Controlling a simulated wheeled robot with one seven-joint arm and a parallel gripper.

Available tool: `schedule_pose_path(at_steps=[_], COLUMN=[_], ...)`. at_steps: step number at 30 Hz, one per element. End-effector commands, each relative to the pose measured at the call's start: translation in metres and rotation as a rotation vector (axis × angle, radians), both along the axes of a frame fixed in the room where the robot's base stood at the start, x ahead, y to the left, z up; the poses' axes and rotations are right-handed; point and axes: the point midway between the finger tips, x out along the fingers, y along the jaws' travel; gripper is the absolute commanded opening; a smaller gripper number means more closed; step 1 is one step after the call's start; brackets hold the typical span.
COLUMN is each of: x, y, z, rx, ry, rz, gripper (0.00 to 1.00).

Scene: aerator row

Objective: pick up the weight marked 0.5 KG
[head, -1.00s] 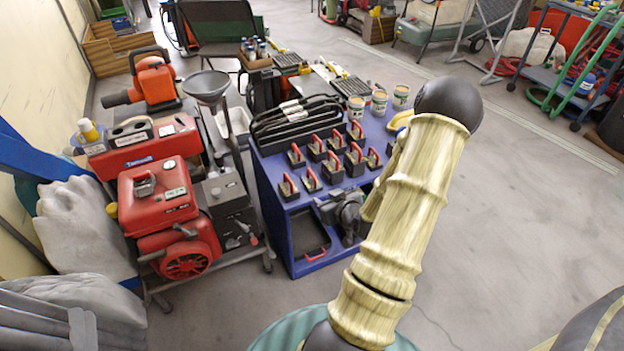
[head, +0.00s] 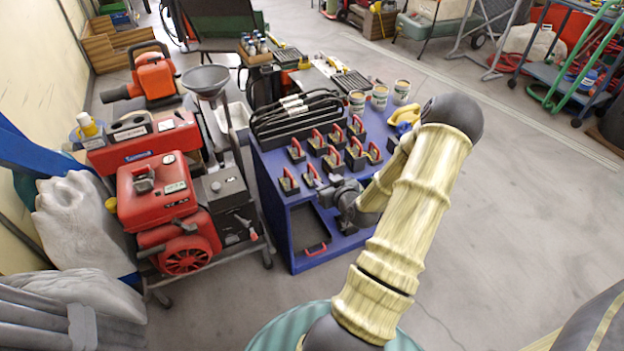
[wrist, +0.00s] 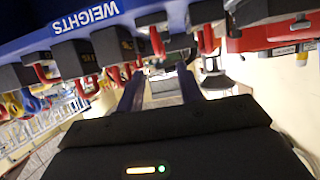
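Several dark block weights with red handles (head: 356,155) stand in rows on the blue cart top (head: 275,168). Their markings are too small to read in the head view, so I cannot tell which is the 0.5 KG one. In the wrist view the weights appear upside down along the top, one dark block with small yellow marking (wrist: 117,45) that I cannot read clearly. My gripper (head: 326,188) is at the cart's front edge, close to the front weights, and partly hides them. In the wrist view its two fingers (wrist: 160,90) are apart with nothing held between them.
The cart's front edge carries a white WEIGHTS label (wrist: 85,17). Black cables in a case (head: 298,115) lie behind the weights, with several cans (head: 379,98) at the back right. A red generator (head: 160,195) stands left of the cart.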

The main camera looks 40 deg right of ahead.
Motion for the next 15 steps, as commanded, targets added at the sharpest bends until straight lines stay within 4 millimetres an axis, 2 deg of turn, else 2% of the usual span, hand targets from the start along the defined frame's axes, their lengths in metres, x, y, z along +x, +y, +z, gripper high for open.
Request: schedule_pose_path(at_steps=[3,9,15], x=[0.02,0.047,0.051], y=[-0.005,-0.011,-0.013], z=[-0.01,-0.021,-0.022], rx=[-0.001,-0.001,0.0], ry=[-0.002,-0.001,0.002], rz=[0.001,0.0,-0.001], gripper=[0.36,0.36,0.36])
